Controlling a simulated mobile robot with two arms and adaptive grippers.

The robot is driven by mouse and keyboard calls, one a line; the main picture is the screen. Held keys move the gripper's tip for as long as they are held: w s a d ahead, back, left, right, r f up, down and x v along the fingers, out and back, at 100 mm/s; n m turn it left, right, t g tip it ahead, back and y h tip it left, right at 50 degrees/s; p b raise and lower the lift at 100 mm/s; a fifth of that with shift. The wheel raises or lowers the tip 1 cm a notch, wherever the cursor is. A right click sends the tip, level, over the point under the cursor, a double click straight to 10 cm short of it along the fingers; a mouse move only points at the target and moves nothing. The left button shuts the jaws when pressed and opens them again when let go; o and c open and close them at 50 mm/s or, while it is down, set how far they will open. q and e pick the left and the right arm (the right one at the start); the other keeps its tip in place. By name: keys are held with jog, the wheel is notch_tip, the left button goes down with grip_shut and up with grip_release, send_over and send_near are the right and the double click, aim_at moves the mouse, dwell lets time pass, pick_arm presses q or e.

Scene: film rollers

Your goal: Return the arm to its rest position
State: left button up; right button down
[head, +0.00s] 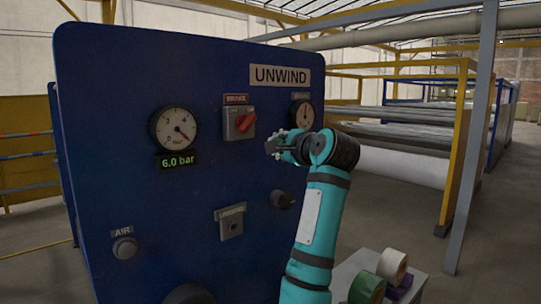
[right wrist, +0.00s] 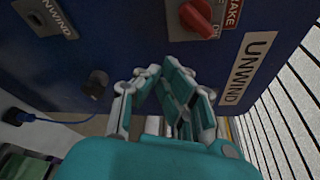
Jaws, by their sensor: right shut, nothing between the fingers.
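My right gripper (head: 274,147) is shut and empty in front of the blue UNWIND panel (head: 200,75), below and right of the red BRAKE switch (head: 246,122). My teal right arm reaches up to it from the bottom of the head view. In the right wrist view the finger tips (right wrist: 160,70) come together with nothing between them. The red switch handle (right wrist: 199,17) shows above them, apart from the fingers. My left gripper is not in view.
The panel carries a pressure gauge (head: 174,129) above a 6.0 bar display (head: 177,161), a second gauge (head: 302,114), an AIR button (head: 125,248) and a dark knob (head: 283,200). Tape rolls (head: 392,265) lie on a grey surface at lower right. Yellow-framed racks stand behind.

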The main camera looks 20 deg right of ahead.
jog(key=shift+s+d, duration=0.4)
jog(key=shift+s, duration=0.15)
jog(key=shift+a+r, duration=0.1)
jog(key=shift+a, duration=0.05)
